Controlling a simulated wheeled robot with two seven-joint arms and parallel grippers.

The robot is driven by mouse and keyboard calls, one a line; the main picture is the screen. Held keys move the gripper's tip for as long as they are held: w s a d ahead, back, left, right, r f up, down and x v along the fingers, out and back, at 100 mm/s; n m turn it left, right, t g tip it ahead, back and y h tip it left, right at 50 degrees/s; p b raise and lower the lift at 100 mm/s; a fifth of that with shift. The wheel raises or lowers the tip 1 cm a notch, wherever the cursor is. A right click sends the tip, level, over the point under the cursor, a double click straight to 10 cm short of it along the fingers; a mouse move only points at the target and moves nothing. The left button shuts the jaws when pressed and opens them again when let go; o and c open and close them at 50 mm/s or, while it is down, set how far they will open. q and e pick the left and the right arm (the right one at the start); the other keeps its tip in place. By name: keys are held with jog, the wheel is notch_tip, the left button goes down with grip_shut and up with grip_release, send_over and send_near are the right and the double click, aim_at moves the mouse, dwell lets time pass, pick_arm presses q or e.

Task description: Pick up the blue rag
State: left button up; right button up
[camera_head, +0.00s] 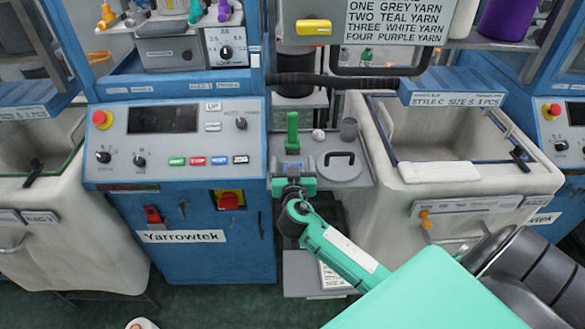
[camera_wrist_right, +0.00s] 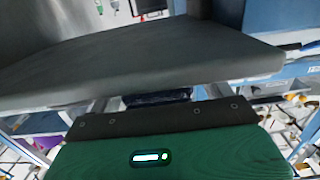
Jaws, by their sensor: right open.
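I cannot make out a blue rag in either view. My right arm reaches in from the lower right of the head view, and my right gripper (camera_head: 293,172) is at the front edge of a small grey tray (camera_head: 345,177) between the blue machine and the pale bin. The gripper is open, and I see nothing held in it. The right wrist view shows a broad grey surface close in front, above the gripper's green body. A small dark navy thing (camera_wrist_right: 158,97) shows beneath that surface; I cannot tell what it is. My left gripper is not in view.
A green upright object (camera_head: 292,130), a grey cup (camera_head: 348,129) and a black handle (camera_head: 339,157) are on or at the tray. The blue machine (camera_head: 205,250) stands left, and a pale bin (camera_head: 510,182) stands right. A black bar (camera_head: 345,81) crosses behind the tray.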

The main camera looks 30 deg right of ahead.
aim_at(292, 163)
jog(key=shift+w, duration=0.15)
jog(key=c, duration=1.1)
jog(key=shift+o, duration=0.2)
notch_tip(292, 163, up, 20)
jog(key=shift+b, duration=0.35)
jog(key=o, duration=0.4)
jog(key=shift+c, duration=1.5)
jog(key=shift+f, duration=0.1)
